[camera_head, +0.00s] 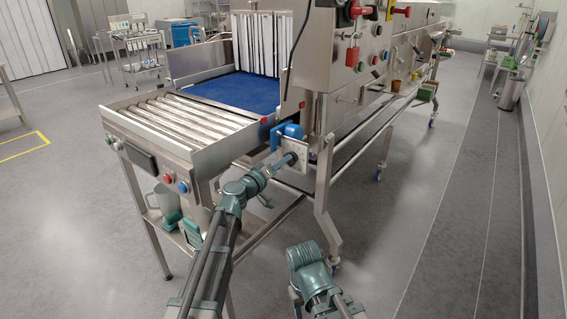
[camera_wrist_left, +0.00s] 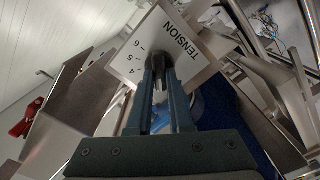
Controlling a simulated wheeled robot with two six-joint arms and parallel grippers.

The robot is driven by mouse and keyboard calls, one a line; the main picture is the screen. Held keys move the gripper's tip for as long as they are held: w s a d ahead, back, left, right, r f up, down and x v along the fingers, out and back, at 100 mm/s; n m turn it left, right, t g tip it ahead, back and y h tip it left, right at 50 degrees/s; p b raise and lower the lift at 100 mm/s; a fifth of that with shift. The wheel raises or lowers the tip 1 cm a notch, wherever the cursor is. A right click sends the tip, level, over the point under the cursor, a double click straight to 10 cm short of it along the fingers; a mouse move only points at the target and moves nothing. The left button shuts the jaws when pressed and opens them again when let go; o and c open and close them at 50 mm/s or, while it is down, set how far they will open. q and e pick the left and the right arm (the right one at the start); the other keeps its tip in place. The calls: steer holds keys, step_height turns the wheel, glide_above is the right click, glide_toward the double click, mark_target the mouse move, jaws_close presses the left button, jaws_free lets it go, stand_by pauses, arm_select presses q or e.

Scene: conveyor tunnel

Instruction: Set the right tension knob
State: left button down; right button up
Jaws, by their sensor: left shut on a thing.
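A light square plate marked TENSION (camera_wrist_left: 196,66), with the numbers 4, 5 and 6 visible, fills the upper middle of the left wrist view. A dark tension knob (camera_wrist_left: 159,58) sits on it, mostly hidden by my fingers. My left gripper (camera_wrist_left: 160,72) is shut on this knob, with a finger on each side. In the head view my left gripper (camera_head: 290,159) reaches the plate (camera_head: 300,148) at the near right corner of the conveyor. The knob's pointer is hidden, so its setting cannot be read. My right arm shows at the bottom; its fingers do not show.
The roller conveyor (camera_head: 185,118) and blue belt (camera_head: 232,92) lie left of the plate. A blue motor housing (camera_head: 287,132) is beside it. The steel tunnel (camera_head: 345,75) stands behind. A jug (camera_head: 163,199) stands on the lower shelf. Open floor lies right.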

arm_select(q)
steer(key=shift+n, duration=1)
steer(key=c, duration=0.8)
jaws_free()
steer(key=v, duration=1.4)
